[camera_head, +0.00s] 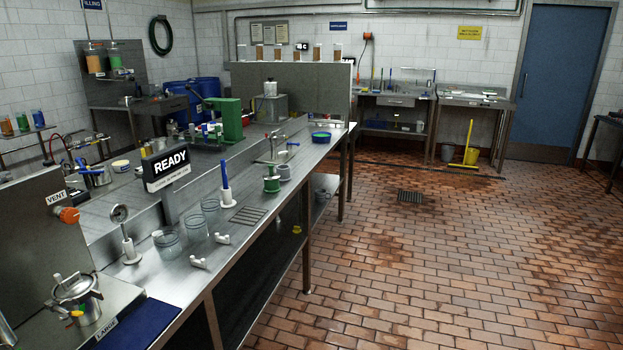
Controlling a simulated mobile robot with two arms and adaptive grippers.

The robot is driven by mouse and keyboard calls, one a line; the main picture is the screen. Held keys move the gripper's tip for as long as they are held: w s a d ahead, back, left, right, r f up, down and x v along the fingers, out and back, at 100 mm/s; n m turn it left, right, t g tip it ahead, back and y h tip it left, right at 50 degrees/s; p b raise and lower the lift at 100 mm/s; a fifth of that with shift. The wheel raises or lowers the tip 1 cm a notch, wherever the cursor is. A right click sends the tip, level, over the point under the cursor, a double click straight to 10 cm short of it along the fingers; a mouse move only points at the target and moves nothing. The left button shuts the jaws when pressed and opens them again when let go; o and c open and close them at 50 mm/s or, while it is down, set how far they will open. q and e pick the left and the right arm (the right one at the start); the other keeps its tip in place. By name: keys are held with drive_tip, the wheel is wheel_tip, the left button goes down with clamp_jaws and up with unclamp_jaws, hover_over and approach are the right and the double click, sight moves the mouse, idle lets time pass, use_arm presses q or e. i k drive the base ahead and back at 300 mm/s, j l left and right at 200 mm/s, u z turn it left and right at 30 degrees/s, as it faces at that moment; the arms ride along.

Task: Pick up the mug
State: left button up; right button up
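I cannot make out a mug for certain. Clear glass vessels stand on the long steel bench (262,228), among them a near one (168,244) and one behind it (195,227). A small grey round container (284,172) stands farther back beside a green-and-white object (271,181). A lidded metal pot (80,300) with a side handle stands at the lower left. Neither of my grippers is in view.
White fittings (199,262) lie near the bench's front edge, by a gauge on a white stand (124,235). A READY sign (167,167) rises behind the glasses. A blue mat (140,325) lies at front. The tiled floor (420,265) right of the bench is mostly clear.

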sight(323, 196)
drive_tip(key=i+l+z, duration=0.3)
drive_tip(key=i, duration=0.8)
drive_tip(key=i+z, duration=0.3)
drive_tip(key=i, duration=1.3)
drive_tip(key=i+l+u, duration=0.15)
drive_tip(key=i, duration=0.95)
drive_tip(key=i+l+u, duration=0.15)
drive_tip(key=i, duration=0.4)
